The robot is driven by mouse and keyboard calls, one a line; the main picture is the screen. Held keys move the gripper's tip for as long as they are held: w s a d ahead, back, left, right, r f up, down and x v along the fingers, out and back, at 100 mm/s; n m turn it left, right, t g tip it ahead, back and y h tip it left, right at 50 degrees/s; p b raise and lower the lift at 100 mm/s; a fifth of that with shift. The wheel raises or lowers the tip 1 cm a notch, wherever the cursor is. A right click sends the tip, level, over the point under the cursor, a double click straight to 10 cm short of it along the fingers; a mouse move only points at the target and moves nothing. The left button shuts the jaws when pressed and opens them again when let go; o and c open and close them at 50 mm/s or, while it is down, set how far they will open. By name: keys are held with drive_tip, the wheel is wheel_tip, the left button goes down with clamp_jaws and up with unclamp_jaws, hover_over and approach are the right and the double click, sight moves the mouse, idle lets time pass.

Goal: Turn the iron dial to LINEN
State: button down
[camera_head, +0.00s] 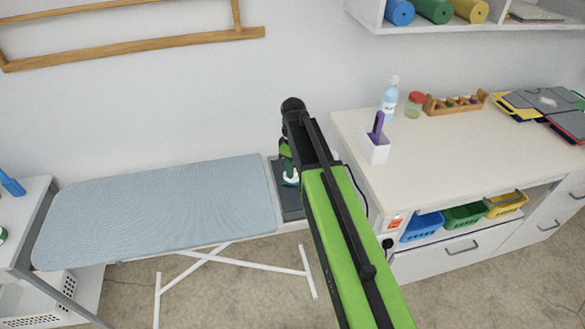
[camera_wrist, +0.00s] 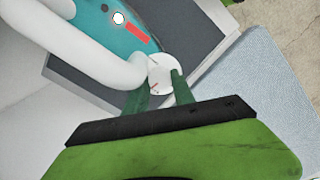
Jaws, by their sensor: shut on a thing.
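The iron (camera_wrist: 128,22) shows in the wrist view with a teal body, a white handle (camera_wrist: 65,40) and a red mark on the teal part. It rests on a dark grey plate (camera_wrist: 90,85). The white round dial (camera_wrist: 163,75) sits below the handle's end. My gripper (camera_wrist: 160,92) has its two green fingers on either side of the dial and is shut on it. The dial's lettering is too small to read. In the head view my arm covers most of the iron; a white and green part (camera_head: 290,178) shows at its left.
The blue ironing board (camera_head: 160,205) extends to the left. On the right a counter (camera_head: 470,150) holds a white cup (camera_head: 376,150), a spray bottle (camera_head: 390,98) and a red-lidded jar (camera_head: 414,104). A power outlet with a red switch (camera_head: 394,223) is on the counter's side.

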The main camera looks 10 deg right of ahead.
idle(0.3)
drive_tip(key=c, duration=1.1)
unclamp_jaws()
drive_tip(key=shift+o, duration=0.2)
wheel_tip(320, 180, up, 17)
drive_tip(key=p, duration=1.7)
drive_tip(key=shift+d+r, duration=0.15)
drive_tip(key=shift+w, duration=0.1)
